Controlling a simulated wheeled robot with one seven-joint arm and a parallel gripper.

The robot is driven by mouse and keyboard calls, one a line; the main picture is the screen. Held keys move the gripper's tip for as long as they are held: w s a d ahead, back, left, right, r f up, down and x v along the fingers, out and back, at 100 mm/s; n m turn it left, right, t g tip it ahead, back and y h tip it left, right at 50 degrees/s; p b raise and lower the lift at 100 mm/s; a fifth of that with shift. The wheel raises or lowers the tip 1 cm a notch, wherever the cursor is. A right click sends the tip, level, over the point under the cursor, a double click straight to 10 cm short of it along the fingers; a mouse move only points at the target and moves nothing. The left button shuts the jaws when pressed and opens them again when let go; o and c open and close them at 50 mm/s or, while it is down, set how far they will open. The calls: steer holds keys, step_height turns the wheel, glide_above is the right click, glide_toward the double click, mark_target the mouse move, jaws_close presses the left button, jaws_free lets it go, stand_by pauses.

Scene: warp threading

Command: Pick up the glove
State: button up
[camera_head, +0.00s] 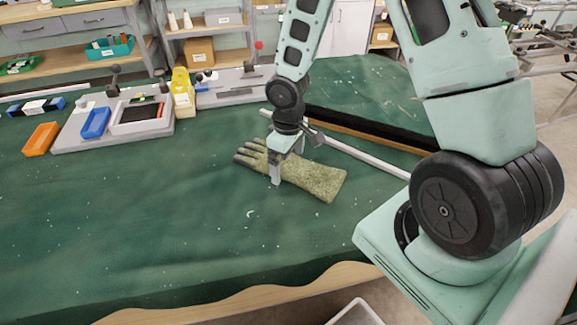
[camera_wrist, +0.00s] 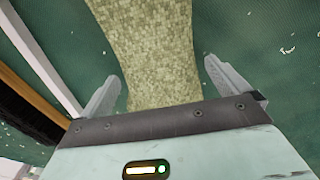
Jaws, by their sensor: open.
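The glove (camera_head: 312,178) lies flat on the green table, with an olive mottled cuff to the right and grey fingers to the left. My gripper (camera_head: 287,165) is over the middle of the glove, pointing down, with one finger on the near side of it. In the wrist view the glove (camera_wrist: 148,45) runs between the two open fingers of my gripper (camera_wrist: 163,85). Green table shows between each fingertip and the glove. The glove's fingers are not in the wrist view.
A pale rod (camera_head: 350,152) and a dark wood-edged bar (camera_head: 365,128) lie behind the glove. The green table (camera_head: 150,225) is clear in front.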

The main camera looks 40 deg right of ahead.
steer(key=shift+f, duration=0.2)
steer(key=c, duration=0.6)
steer(key=shift+r, duration=0.1)
steer(key=shift+c, duration=0.2)
